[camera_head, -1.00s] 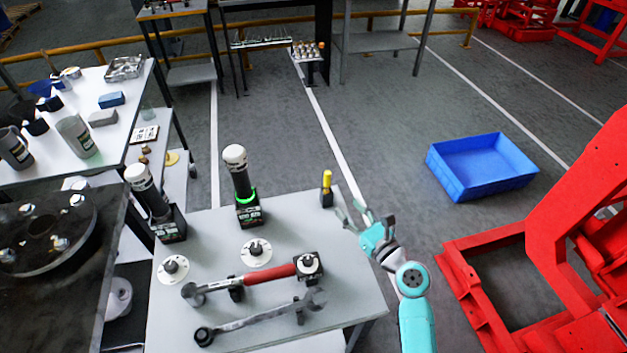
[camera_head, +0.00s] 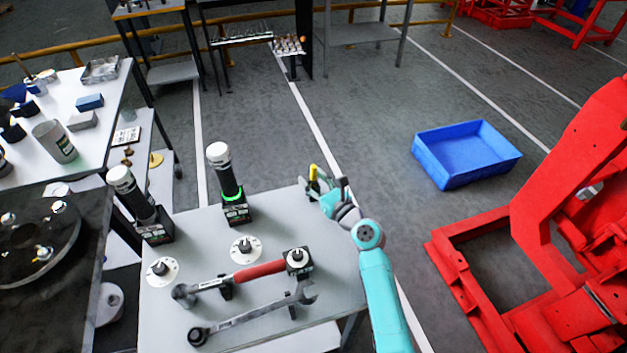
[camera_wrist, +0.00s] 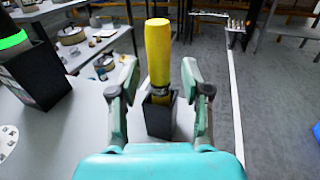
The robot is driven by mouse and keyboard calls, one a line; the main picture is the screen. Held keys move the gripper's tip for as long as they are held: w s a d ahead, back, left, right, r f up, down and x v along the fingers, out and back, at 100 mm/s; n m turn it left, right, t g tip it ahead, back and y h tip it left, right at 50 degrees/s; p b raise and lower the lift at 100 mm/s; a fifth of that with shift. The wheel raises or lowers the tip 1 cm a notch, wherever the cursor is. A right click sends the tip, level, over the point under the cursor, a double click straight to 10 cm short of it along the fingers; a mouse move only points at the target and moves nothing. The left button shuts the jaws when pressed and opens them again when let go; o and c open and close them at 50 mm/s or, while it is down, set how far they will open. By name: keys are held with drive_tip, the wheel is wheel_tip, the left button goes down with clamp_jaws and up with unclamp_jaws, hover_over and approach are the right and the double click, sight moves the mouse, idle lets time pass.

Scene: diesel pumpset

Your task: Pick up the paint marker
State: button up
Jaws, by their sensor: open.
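The paint marker (camera_head: 314,174) is a yellow cylinder at the far right corner of the grey table. In the wrist view, the yellow marker (camera_wrist: 158,55) stands upright in a small black holder (camera_wrist: 159,113). My gripper (camera_head: 328,184) is at the marker, and its fingers cover the holder in the head view. In the wrist view my gripper (camera_wrist: 161,78) is open, with one finger to each side of the marker and a gap on both sides. I cannot tell how deep the marker sits between the fingertips.
A blue crate (camera_head: 465,155) lies on the floor to the right, near a red frame (camera_head: 475,290).

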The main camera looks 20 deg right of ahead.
sight(314, 166)
clamp_jaws()
drive_tip(key=shift+r, duration=0.1)
wheel_tip(314, 166, up, 10)
drive_tip(key=shift+f, duration=0.1)
idle(0.6)
idle(0.4)
